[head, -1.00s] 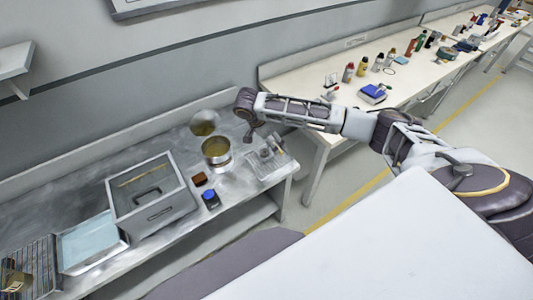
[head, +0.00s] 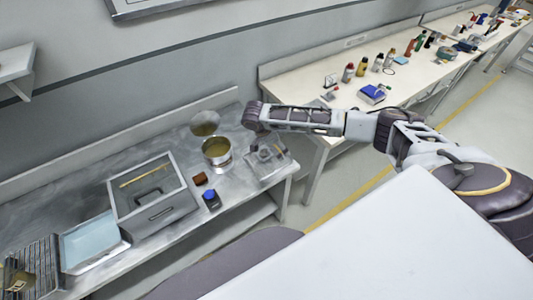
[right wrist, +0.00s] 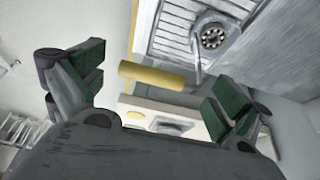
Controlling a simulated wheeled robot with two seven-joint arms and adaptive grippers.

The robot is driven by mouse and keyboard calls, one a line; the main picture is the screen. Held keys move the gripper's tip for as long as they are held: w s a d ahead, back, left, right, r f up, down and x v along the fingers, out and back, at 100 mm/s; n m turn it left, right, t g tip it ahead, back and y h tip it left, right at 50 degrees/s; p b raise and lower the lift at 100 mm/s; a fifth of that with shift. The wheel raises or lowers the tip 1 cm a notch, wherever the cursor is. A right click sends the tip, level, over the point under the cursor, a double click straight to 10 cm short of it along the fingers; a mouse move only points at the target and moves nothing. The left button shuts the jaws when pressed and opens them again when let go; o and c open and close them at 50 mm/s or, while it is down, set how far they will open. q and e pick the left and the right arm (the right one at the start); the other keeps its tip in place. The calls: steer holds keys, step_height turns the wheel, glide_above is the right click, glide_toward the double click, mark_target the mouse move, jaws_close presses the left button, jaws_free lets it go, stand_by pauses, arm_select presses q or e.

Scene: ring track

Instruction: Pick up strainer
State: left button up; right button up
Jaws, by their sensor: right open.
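My right gripper (head: 259,142) is over the right end of the metal bench, just above the ribbed tray. In the right wrist view its green-padded fingers (right wrist: 160,85) are apart with nothing clearly held between them. A small round perforated piece with a thin handle (right wrist: 212,37) lies on the ribbed surface there, beyond the fingertips. A round metal vessel with a brass-coloured inside (head: 216,150) stands left of the gripper, apart from it. I cannot tell for sure which of these two is the strainer. My left gripper is out of view.
The ribbed tray (head: 279,164) is at the bench's right end, partly hidden by my gripper. A brown block (head: 200,179), a blue-topped jar (head: 211,199) and a grey box (head: 157,218) stand to the left. A white table with bottles (head: 300,80) is behind my right arm.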

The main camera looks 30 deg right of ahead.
stand_by(0.4)
steer(key=c, duration=1.7)
steer(key=shift+r, duration=0.15)
step_height(320, 180, up, 10)
steer(key=shift+b, duration=0.45)
